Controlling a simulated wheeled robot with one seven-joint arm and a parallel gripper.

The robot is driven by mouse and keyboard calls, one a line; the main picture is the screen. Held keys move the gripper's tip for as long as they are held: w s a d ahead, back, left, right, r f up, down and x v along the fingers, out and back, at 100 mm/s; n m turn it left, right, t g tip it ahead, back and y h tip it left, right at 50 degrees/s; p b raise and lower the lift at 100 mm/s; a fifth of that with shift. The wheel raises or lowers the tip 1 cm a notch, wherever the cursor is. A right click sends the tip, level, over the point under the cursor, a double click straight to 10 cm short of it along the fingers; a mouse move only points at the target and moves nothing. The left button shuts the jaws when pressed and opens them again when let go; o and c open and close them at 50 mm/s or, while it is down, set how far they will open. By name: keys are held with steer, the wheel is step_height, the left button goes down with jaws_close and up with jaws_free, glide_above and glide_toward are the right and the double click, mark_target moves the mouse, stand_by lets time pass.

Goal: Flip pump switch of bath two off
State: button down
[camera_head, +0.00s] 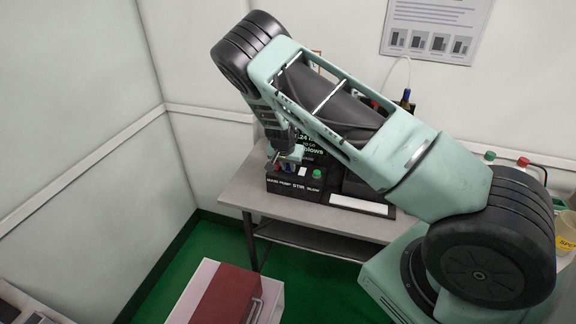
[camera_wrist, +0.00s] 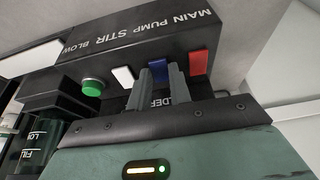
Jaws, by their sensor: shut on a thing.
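The black switch panel (camera_head: 292,190) stands on the table, its front edge labelled MAIN, PUMP, STIR and BLOW; it fills the upper wrist view (camera_wrist: 130,40). In the wrist view, a blue switch (camera_wrist: 157,71) lines up with PUMP, a red switch (camera_wrist: 199,63) with MAIN, a white switch (camera_wrist: 123,76) with STIR and a green button (camera_wrist: 92,87) with BLOW. My gripper (camera_wrist: 162,76) is shut on the blue switch, a finger on either side of it. In the head view my gripper (camera_head: 286,162) is small and partly hides the switches. No bath number is readable.
A dark display (camera_head: 315,152) stands behind the panel. The grey table (camera_head: 238,190) is bare at its left end. A dark bottle (camera_head: 406,97) and red- and green-capped bottles stand farther right. A red and white box (camera_head: 222,295) sits below in front. My arm hides the table's middle.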

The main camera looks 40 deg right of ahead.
steer(key=shift+w+d+r+g+y, duration=0.1)
steer(key=shift+w+d+g+y, duration=0.05)
steer(key=shift+g+y, duration=0.35)
steer(key=shift+w+d+g+y, duration=0.15)
steer(key=shift+g+y, duration=0.15)
steer(key=shift+y, duration=0.3)
steer(key=c, duration=1.3)
jaws_free()
steer(key=shift+r, duration=0.1)
steer(key=r+b, duration=0.1)
steer(key=r, duration=0.4)
steer(key=s+a+r+b, duration=0.1)
steer(key=r, duration=0.5)
steer(key=r+b, duration=0.1)
steer(key=r, duration=0.5)
steer(key=shift+s+a+b, duration=0.25)
steer(key=shift+a+b, duration=0.1)
steer(key=shift+a, duration=0.05)
